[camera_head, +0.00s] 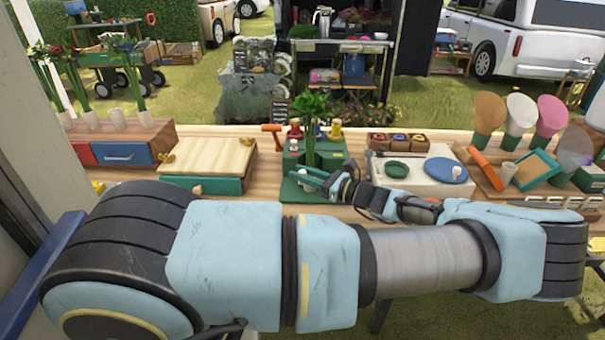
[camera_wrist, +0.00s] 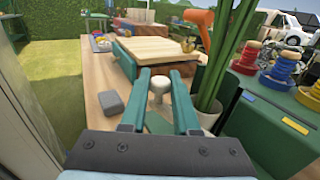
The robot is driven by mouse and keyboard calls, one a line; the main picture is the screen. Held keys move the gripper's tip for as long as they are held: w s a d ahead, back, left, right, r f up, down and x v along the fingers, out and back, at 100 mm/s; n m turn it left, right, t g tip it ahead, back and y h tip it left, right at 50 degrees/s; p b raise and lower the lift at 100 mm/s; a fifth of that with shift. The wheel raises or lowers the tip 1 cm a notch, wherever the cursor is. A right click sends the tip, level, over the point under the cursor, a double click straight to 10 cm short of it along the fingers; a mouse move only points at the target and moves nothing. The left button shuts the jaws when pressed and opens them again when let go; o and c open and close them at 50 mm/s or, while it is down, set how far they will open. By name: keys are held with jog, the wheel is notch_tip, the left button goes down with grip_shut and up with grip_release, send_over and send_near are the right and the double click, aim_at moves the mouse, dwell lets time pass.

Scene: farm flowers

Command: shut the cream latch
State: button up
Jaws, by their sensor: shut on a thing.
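My gripper (camera_wrist: 159,75) has its two green fingers on either side of a cream knob-like piece (camera_wrist: 158,87), which I take to be the cream latch. Its rounded top shows between the fingertips, with a narrower stem below, over a green surface. In the head view my gripper (camera_head: 308,175) reaches left, low over the front of the green stand (camera_head: 291,190). The latch's contact with the fingers is too small to tell there. Whether the latch is open or shut cannot be told.
A wood-topped box (camera_head: 208,156) with a green drawer front stands to the left. Green stems in a pale pot (camera_wrist: 207,117) rise close right of my fingers. Thread spools (camera_wrist: 280,70) stand farther right. A grey block (camera_wrist: 113,104) lies left on the table.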

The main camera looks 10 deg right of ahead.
grip_shut()
dwell(0.8)
